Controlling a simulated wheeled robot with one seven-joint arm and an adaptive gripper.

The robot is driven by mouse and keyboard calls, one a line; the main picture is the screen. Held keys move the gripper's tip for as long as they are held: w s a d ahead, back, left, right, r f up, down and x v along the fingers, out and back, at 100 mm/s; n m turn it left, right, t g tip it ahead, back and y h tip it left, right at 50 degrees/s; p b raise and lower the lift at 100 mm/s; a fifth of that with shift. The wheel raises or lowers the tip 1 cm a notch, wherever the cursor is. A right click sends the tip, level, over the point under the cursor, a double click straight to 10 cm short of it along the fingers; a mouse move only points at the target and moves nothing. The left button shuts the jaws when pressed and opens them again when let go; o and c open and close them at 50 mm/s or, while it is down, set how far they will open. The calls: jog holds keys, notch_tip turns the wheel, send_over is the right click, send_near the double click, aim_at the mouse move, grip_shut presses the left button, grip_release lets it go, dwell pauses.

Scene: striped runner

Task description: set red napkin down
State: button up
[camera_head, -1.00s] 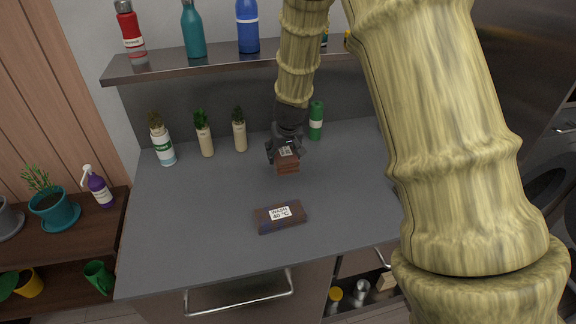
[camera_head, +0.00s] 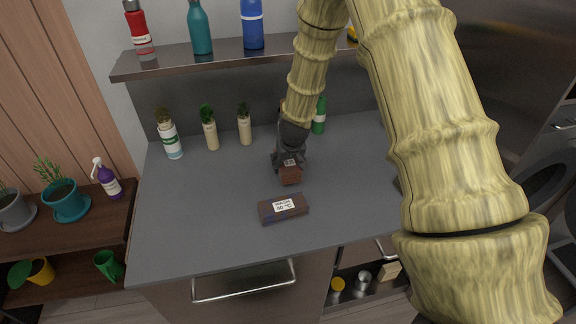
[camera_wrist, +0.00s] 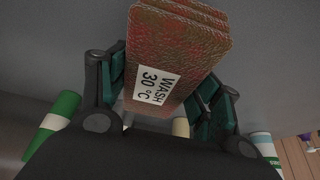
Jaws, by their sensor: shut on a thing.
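The red napkin (camera_wrist: 170,48), a folded reddish-brown stack with a "WASH 30 °C" label, is held between the fingers of my gripper (camera_head: 288,160). It fills the upper middle of the wrist view, where the gripper's dark and green fingers (camera_wrist: 165,95) close on its two sides. In the head view the napkin (camera_head: 290,176) hangs below the gripper, low over the grey counter (camera_head: 200,215). I cannot tell whether its lower edge touches the counter. A second folded cloth (camera_head: 297,214), dark brown with blue and a white label, lies on the counter just in front of it.
A green bottle (camera_head: 319,118) stands behind my arm. A shelf (camera_head: 180,68) with bottles hangs above. The counter's left part is clear.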

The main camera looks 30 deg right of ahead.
jog(key=x, duration=0.2)
jog(key=shift+a+f, duration=0.1)
jog(key=shift+f, duration=0.3)
jog(key=shift+s+r, duration=0.2)
jog(key=shift+s, duration=0.05)
jog(key=shift+f, duration=0.2)
jog(key=o, duration=1.1)
jog(key=shift+w, duration=0.15)
jog(key=shift+o, duration=0.2)
jog(key=shift+r, duration=0.2)
